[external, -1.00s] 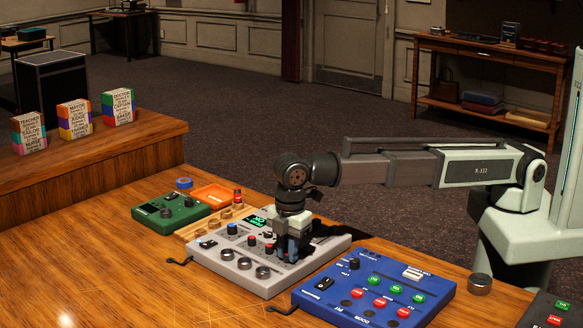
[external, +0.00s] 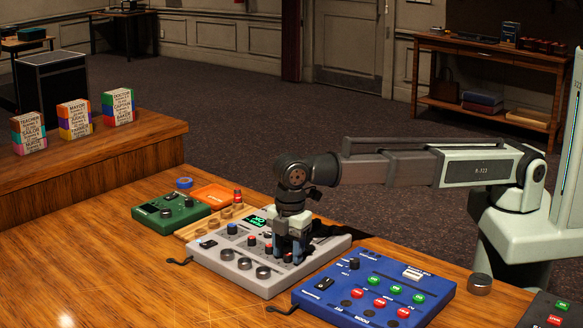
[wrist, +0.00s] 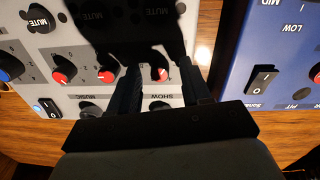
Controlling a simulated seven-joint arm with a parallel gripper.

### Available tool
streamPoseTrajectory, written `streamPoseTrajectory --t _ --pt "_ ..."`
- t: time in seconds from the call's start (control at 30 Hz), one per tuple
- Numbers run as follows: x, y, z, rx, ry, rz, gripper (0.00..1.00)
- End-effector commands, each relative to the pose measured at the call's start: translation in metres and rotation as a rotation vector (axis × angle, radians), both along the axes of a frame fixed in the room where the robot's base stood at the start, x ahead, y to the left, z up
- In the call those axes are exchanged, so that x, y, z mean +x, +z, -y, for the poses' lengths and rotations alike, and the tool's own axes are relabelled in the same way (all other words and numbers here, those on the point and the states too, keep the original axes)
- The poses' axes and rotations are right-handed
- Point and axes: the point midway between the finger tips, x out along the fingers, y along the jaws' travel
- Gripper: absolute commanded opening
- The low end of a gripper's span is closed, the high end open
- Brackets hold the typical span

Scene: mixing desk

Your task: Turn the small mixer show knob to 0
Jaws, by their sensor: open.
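The grey mixer (external: 228,270) lies flat on the wooden desk and also shows in the wrist view (wrist: 75,40). My gripper (external: 287,254) points down over its right part. In the wrist view my gripper (wrist: 158,80) is open, with one finger on each side of a small red-marked knob (wrist: 161,74) in the column labelled SHOW. A dark shadow covers part of that knob, and I cannot tell whether the fingers touch it. A larger dark knob (wrist: 160,105) near the SHOW label is partly hidden by my gripper. The small knob's number scale is not readable.
Other red-marked knobs (wrist: 64,74) stand close to the left. The blue panel (external: 375,290) with switches and buttons lies to the right. The desk's left front is clear.

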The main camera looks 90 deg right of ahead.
Motion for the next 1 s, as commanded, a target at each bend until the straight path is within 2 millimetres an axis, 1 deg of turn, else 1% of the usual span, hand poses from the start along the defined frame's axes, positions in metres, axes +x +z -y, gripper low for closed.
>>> streamPoseTrajectory --t 0.17,0.27,0.37,0.8,1.0 --pt "0.000 0.003 0.000 0.000 0.000 0.000 0.48" --pt "0.000 0.012 -0.001 0.001 0.000 0.001 0.48" --pt "0.000 0.026 -0.001 0.001 0.000 0.002 0.48" --pt "-0.002 0.102 -0.003 0.001 0.000 0.002 0.48" --pt "-0.003 0.126 -0.004 0.000 0.000 0.001 0.48"
